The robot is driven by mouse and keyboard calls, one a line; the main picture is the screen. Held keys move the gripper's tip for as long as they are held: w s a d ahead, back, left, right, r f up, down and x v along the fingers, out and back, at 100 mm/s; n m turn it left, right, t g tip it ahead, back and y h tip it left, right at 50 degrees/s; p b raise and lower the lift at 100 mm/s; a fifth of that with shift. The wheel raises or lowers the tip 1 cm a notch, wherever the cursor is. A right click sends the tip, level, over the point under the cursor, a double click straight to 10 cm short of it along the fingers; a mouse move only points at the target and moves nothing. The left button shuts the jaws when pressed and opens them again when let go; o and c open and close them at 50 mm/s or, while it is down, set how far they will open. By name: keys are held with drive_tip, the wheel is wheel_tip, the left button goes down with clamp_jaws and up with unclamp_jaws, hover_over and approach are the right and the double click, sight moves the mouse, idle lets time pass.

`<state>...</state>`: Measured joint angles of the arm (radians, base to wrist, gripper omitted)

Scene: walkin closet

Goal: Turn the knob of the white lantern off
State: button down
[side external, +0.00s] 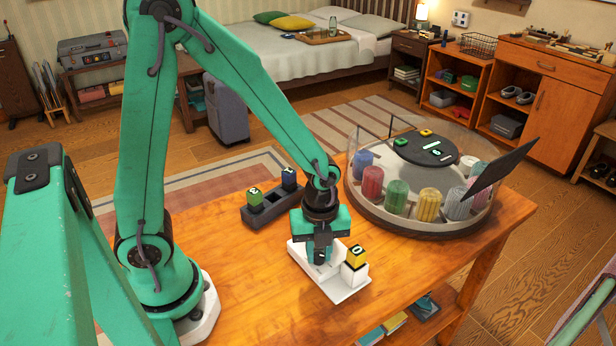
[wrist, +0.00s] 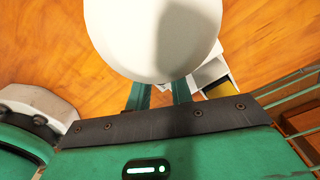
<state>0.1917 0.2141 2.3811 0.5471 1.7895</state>
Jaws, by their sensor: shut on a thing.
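My gripper (side external: 322,256) points down over the front of the wooden table, with its fingers at a low white piece (side external: 343,290) on the tabletop. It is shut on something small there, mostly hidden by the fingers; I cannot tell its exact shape. A white block with a yellow top marked 0 (side external: 356,256) stands beside the fingers, on the right of the white piece. In the wrist view a large rounded white shape (wrist: 150,40) covers the fingertips; I cannot tell whether it is the lantern. No lantern knob shows clearly.
A dark holder (side external: 272,208) with green-topped and blue-topped blocks stands behind left of my gripper. A round clear-walled tray (side external: 400,222) of coloured ribbed pieces stands behind right. The wooden tabletop (side external: 250,290) is bare at the front left.

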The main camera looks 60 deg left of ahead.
sight(319, 255)
drive_tip(key=n, duration=0.5)
drive_tip(key=shift+n, duration=0.3)
idle(0.4)
drive_tip(key=c, duration=1.2)
unclamp_jaws()
drive_tip(key=shift+c, duration=0.2)
drive_tip(key=shift+r, duration=3.95)
